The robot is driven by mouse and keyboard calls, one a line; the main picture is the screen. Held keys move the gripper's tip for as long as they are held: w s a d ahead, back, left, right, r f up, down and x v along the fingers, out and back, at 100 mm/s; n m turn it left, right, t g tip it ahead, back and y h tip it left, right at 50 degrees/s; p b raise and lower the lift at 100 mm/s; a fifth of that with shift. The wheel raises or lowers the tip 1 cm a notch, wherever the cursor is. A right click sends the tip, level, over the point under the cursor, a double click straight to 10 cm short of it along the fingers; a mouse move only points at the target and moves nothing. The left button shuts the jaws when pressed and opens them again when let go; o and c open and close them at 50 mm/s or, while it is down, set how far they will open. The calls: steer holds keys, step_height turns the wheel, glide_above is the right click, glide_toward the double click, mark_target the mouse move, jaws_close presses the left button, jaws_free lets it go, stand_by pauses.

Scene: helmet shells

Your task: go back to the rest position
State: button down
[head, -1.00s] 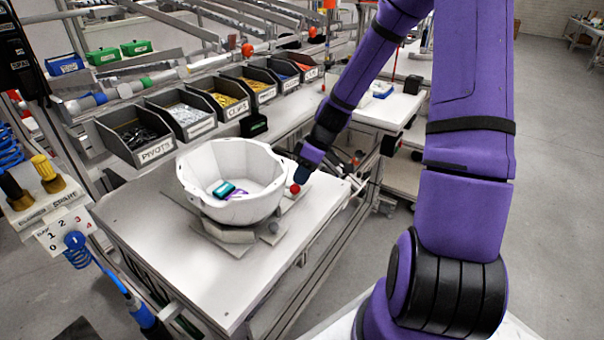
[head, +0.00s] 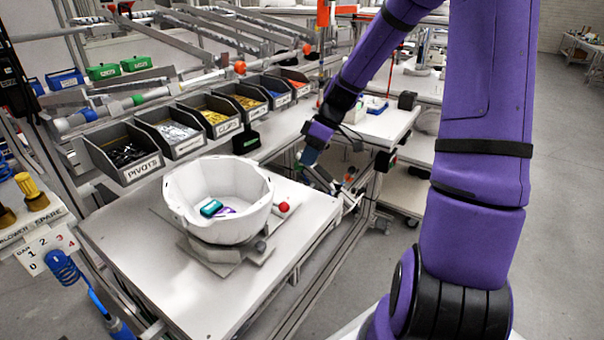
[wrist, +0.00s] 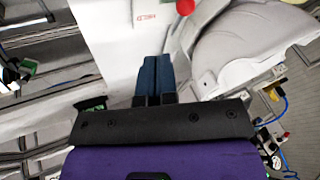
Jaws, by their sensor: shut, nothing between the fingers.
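My gripper (head: 308,158) hangs at the end of my purple arm, to the right of the white helmet shell (head: 218,224) and apart from it in the head view. In the wrist view my gripper (wrist: 155,72) shows two dark blue fingers shut together with nothing between them. The helmet shell sits open side up on a grey holder (head: 222,257) on the white table. A teal piece (head: 211,208) and a purple piece (head: 225,212) lie inside it.
A row of labelled dark bins (head: 124,153) stands behind the white worktable (head: 120,237). A red knob (head: 283,206) is at the table's right side, near the shell. A second white table (head: 384,123) stands beyond my gripper. Open grey floor (head: 563,200) lies to the right.

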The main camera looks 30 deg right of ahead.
steer(key=shift+v, duration=1.3)
steer(key=shift+s, duration=0.1)
steer(key=s+a+r+m+t+h, duration=0.1)
steer(key=s+a+r+m+h, duration=0.35)
steer(key=s+a+r, duration=0.65)
steer(key=s+r+m+t+h, duration=0.1)
steer(key=s+r+m+t, duration=0.2)
steer(key=s+r, duration=0.4)
steer(key=s, duration=0.6)
steer(key=shift+r+t, duration=0.2)
steer(key=shift+t, duration=0.1)
steer(key=shift+s+a+m, duration=0.1)
steer(key=shift+m, duration=0.15)
